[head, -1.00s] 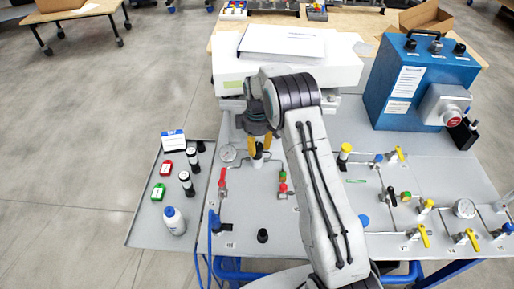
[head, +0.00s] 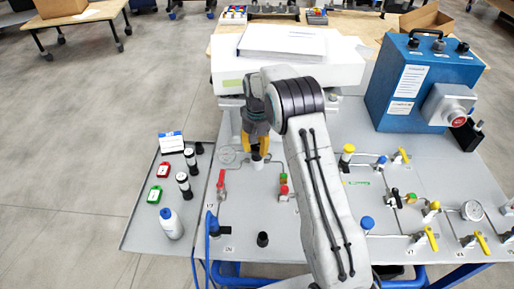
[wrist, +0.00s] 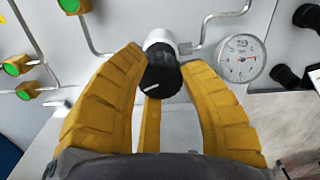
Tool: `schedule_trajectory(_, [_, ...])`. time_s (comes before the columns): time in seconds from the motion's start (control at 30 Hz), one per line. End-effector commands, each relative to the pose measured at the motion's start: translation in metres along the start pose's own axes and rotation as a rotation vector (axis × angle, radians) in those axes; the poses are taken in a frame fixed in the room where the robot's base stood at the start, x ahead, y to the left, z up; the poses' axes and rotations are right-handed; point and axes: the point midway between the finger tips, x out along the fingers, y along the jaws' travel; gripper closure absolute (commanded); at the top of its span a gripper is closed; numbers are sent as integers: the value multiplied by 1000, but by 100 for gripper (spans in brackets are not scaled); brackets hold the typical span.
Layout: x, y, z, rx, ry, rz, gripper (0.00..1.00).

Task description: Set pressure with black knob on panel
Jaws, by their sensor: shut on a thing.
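The black knob (wrist: 160,78) sits on a white regulator body (wrist: 159,38) on the grey panel, with a white mark on its face. My gripper (wrist: 160,82) has yellow fingers on both sides of the knob and a third finger behind it, and is shut on it. In the head view, my gripper (head: 257,148) points down at the panel (head: 270,215), and only the white body (head: 257,164) shows below the fingers. A round pressure gauge (wrist: 241,58) stands right of the knob in the wrist view. It also shows in the head view (head: 228,154), left of my gripper.
A red-handled valve (head: 221,183) and a red-and-green fitting (head: 284,187) stand near my gripper. Yellow-handled valves (head: 431,238) fill the right side. A blue box (head: 420,80) stands at the back right. A side tray at left holds bottles (head: 170,222).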

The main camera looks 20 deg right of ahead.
Motion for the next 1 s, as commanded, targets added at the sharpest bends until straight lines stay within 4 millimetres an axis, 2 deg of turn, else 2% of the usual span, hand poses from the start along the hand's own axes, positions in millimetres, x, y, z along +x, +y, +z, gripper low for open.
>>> schedule_trajectory(0.03, [4, 0, 3, 43, -12, 2, 94])
schedule_trajectory(1.0, [5, -1, 4, 947, -13, 9, 94])
